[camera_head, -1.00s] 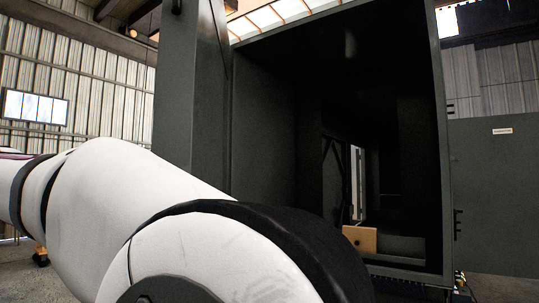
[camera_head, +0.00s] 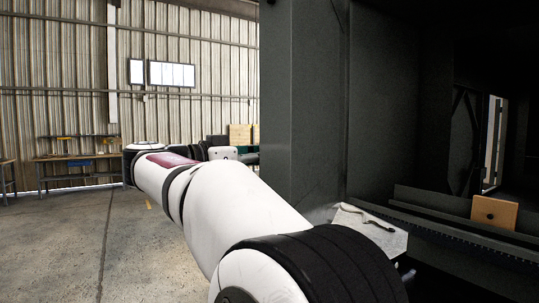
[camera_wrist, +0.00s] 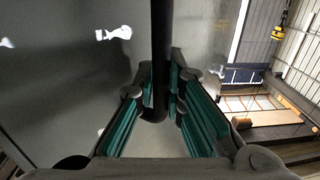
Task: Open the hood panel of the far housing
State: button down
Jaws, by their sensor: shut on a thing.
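A large dark grey housing (camera_head: 300,130) fills the right half of the head view, its front open onto a dark interior. In the wrist view my gripper (camera_wrist: 160,92) has teal-lined fingers closed around a dark round bar (camera_wrist: 160,45), which looks like a handle. The bar runs in front of a smooth grey panel (camera_wrist: 70,75). I cannot tell whether this panel is the hood, or whether it stands ajar.
A small wooden block (camera_head: 494,213) and a pale plate (camera_head: 370,228) sit at the housing's opening. A workbench (camera_head: 80,163) stands at the far wall. The concrete floor (camera_head: 90,240) on the left is clear. The wrist view shows a wooden-topped bench (camera_wrist: 262,117) at right.

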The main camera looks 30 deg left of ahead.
jog(key=shift+s+a+f, duration=0.15)
jog(key=shift+s+a, duration=0.05)
jog(key=shift+s, duration=0.15)
jog(key=c, duration=1.7)
grip_release()
jog(key=shift+s, duration=0.2)
jog(key=shift+o, duration=0.2)
jog(key=shift+w+d+r, duration=0.1)
jog(key=shift+w+r, duration=0.1)
jog(key=v, duration=1.2)
jog(key=shift+s, duration=0.1)
